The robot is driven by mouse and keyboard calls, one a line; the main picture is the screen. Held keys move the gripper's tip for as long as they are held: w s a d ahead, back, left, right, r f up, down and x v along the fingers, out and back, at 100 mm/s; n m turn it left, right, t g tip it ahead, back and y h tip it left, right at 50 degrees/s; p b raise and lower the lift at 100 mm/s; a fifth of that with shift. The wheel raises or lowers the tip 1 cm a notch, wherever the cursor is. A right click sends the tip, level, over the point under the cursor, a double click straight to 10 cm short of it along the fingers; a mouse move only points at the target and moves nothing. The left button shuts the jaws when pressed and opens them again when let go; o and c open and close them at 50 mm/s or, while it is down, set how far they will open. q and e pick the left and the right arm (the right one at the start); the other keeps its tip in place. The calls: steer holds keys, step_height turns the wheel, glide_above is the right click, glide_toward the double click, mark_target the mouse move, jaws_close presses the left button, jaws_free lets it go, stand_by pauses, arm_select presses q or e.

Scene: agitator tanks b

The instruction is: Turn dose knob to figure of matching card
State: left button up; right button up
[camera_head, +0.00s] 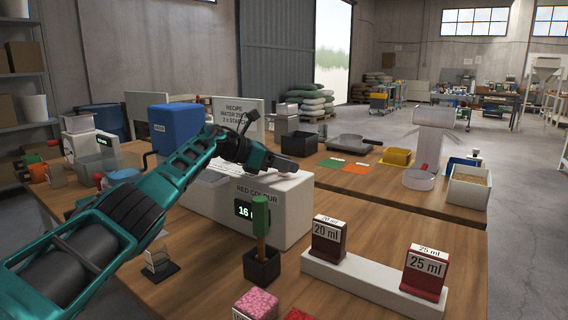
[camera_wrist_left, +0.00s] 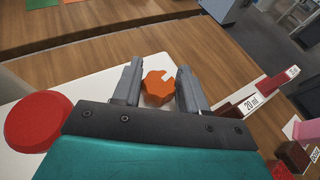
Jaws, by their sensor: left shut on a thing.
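The orange dose knob (camera_wrist_left: 158,86), with a pale notch mark, sits on top of the white box (camera_head: 290,222) labelled RED COLOUR. My left gripper (camera_wrist_left: 160,70) has one finger on each side of the knob and is shut on it. In the head view my left gripper (camera_head: 290,164) is above the box top and hides the knob. The box's dark display (camera_head: 243,210) reads 16, its unit partly covered. A 20 ml card (camera_head: 327,243) and a 25 ml card (camera_head: 424,274) stand in a white rack (camera_head: 350,280). My right gripper is not in view.
A green-handled tool (camera_head: 261,222) stands in a black holder before the box. A pink block (camera_head: 257,304) lies at the front edge. A large red disc (camera_wrist_left: 38,120) is left of the gripper on the box. A recipe board (camera_head: 222,108) stands behind.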

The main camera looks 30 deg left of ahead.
arm_select(q)
steer(key=o, duration=1)
steer(key=shift+c, duration=0.2)
steer(key=v, duration=1.3)
